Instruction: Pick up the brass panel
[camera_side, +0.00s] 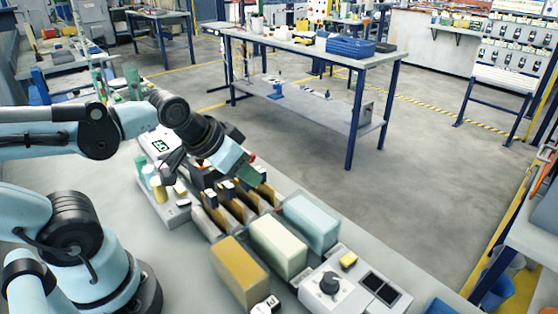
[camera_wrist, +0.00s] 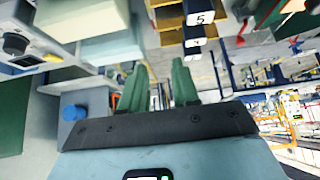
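Several brown-gold panels stand upright in a rack (camera_side: 205,228) in the side view; which one is the brass panel I cannot tell. One brass-coloured panel (camera_side: 238,210) shows near the rack's middle. My gripper (camera_side: 252,177) is above the rack's far end, angled down to the right, with green fingertips. In the wrist view my gripper's two green fingers (camera_wrist: 159,82) are apart, with no panel clearly held between them. Gold-brown panel faces (camera_wrist: 166,17) and tags numbered 5 and 4 show at the top of the wrist view, beyond the fingertips.
Mustard (camera_side: 238,268), cream (camera_side: 278,247) and pale blue (camera_side: 310,222) blocks stand in front of the rack. A grey control box (camera_side: 335,283) with a black knob is at the bench's right end. A white device (camera_side: 158,143) with a green display stands behind my gripper.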

